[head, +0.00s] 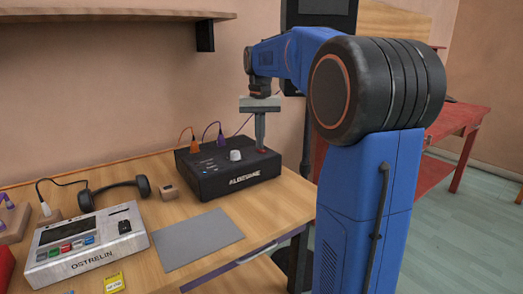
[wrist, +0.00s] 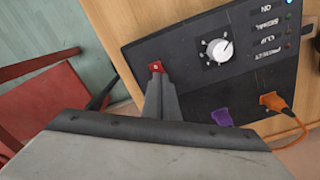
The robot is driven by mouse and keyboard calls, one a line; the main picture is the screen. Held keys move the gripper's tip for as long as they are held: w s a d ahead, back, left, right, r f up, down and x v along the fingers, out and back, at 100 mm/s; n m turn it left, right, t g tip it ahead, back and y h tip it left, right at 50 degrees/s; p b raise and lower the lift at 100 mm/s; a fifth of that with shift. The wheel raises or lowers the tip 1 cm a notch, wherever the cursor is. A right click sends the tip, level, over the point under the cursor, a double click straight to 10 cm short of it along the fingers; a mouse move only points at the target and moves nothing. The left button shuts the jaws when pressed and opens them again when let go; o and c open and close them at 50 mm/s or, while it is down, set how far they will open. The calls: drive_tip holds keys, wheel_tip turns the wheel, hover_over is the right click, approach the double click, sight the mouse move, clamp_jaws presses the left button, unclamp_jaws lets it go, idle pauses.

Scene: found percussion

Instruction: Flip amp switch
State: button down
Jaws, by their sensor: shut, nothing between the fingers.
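The amp (head: 228,174) is a black box with a pale knob, standing at the back of the wooden table. Its red switch (wrist: 156,67) shows in the wrist view near the panel's edge, beside the white knob (wrist: 217,50). My gripper (head: 261,147) is shut and empty, pointing down over the amp's right end, with a bit of red at its tips. In the wrist view my gripper (wrist: 158,84) has its fingertips right beside the red switch and hides part of it. I cannot tell whether they touch, or which way the switch is tipped.
Orange (wrist: 277,102) and purple (wrist: 222,117) plugs stand in the amp. A grey device (head: 87,246) with coloured buttons, headphones (head: 115,191) and a grey mat (head: 198,239) lie to the left and front. A red table (head: 455,130) stands behind my arm. A shelf (head: 110,16) hangs above.

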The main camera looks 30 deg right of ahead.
drive_tip(key=shift+r, duration=0.1)
wheel_tip(320, 180, up, 7)
idle(0.9)
drive_tip(key=shift+s, duration=0.1)
idle(0.4)
